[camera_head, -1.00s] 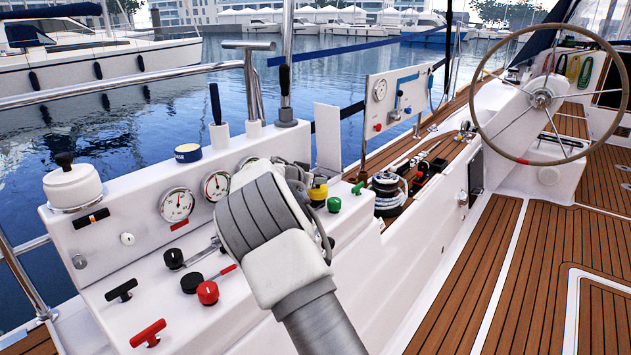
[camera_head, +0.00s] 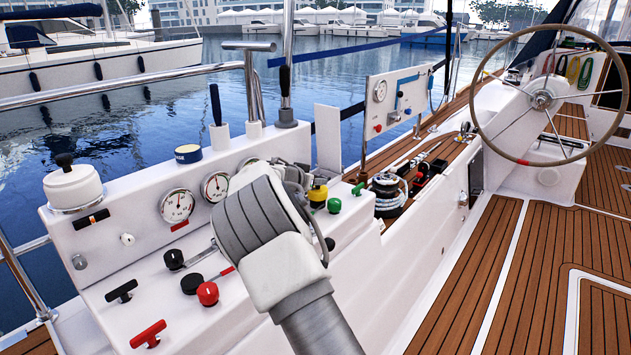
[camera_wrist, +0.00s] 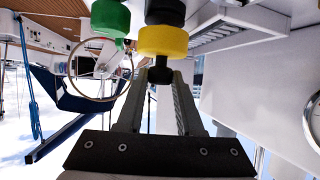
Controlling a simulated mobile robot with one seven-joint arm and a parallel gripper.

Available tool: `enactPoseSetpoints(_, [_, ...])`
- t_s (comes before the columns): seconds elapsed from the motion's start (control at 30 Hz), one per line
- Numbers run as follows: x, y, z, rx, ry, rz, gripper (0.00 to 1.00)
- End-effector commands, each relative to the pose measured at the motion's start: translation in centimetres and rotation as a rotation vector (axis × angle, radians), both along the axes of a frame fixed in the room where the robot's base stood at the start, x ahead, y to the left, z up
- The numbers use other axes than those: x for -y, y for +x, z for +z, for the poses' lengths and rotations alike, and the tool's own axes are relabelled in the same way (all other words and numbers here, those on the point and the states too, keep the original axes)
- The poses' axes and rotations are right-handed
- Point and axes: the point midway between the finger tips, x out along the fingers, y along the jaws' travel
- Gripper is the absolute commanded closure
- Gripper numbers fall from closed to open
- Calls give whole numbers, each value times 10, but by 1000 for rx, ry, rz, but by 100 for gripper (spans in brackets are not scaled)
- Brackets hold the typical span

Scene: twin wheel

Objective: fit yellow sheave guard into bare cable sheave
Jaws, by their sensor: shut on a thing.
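The yellow sheave guard (camera_wrist: 162,40) is a short yellow cylinder with a black knob, close in front of my gripper (camera_wrist: 160,82) in the wrist view. My fingers are shut on the black knob. A ribbed black part (camera_wrist: 165,12) lies on the guard's far side; I cannot tell whether they touch or are joined. In the head view the yellow guard (camera_head: 318,193) shows just right of my wrist, which hides the fingers. I cannot make out the bare cable sheave for sure.
A green knob (camera_head: 334,205) is close beside the guard. The white console (camera_head: 110,265) carries gauges, red and black handles and a red knob (camera_head: 207,293). A rope-wound black winch (camera_head: 387,187) stands to the right. Teak deck (camera_head: 500,290) is open at right.

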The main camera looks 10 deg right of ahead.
Motion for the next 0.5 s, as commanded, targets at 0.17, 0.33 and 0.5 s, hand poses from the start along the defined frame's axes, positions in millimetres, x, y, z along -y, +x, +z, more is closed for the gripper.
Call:
enactPoseSetpoints(0.17, [0,0,-1,0,0,0,100])
enactPoseSetpoints(0.33, [0,0,-5,0,0,-1,100])
enactPoseSetpoints(0.5, [0,0,-9,-1,-1,0,100])
